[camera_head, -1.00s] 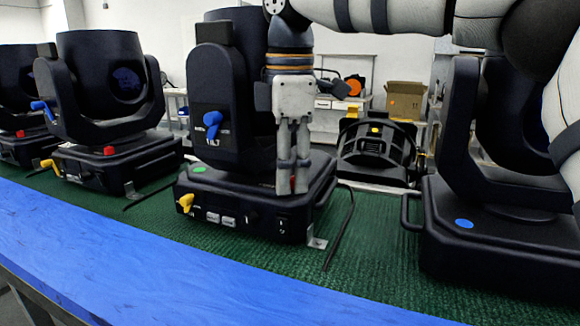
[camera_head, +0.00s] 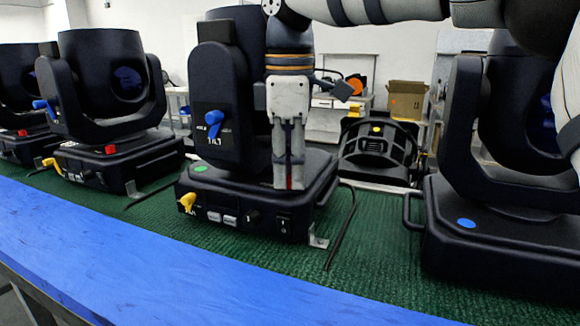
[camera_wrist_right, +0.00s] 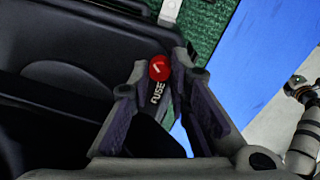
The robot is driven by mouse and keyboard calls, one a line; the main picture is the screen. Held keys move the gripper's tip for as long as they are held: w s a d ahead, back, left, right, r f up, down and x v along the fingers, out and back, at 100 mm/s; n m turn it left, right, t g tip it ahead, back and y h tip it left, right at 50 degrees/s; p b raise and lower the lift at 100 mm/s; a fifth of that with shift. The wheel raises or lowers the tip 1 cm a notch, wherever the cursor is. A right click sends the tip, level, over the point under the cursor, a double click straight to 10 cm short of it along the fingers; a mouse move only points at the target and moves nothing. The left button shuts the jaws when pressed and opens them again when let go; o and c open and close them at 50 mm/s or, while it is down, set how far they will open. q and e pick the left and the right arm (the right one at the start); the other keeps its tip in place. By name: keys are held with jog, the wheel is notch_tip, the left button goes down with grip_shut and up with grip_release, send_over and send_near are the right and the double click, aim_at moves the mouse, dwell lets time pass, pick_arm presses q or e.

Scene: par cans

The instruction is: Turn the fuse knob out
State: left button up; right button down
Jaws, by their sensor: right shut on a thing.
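The fuse knob (camera_wrist_right: 160,68) is a small red round cap with a white mark, beside the white word FUSE on the dark base of a moving-head light (camera_head: 246,212). My right gripper (camera_head: 289,187) points straight down over this base and is shut on the knob. In the head view only a sliver of red (camera_head: 289,184) shows between the fingertips. In the right wrist view my right gripper (camera_wrist_right: 160,78) has one finger on each side of the knob. My left gripper cannot be made out in either view.
A second light (camera_head: 105,170) stands to the left, another (camera_head: 495,240) to the right. Green matting (camera_head: 375,240) lies between them, with a blue strip (camera_head: 150,255) along the front.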

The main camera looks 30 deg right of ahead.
aim_at(289, 178)
jog(key=c, duration=1.5)
grip_release()
jog(key=shift+s+a+r, duration=0.1)
jog(key=shift+s+r, duration=0.05)
jog(key=shift+r, duration=2.85)
jog(key=shift+s+a+r, duration=0.1)
jog(key=shift+s+r, duration=0.05)
jog(key=shift+r, duration=2.85)
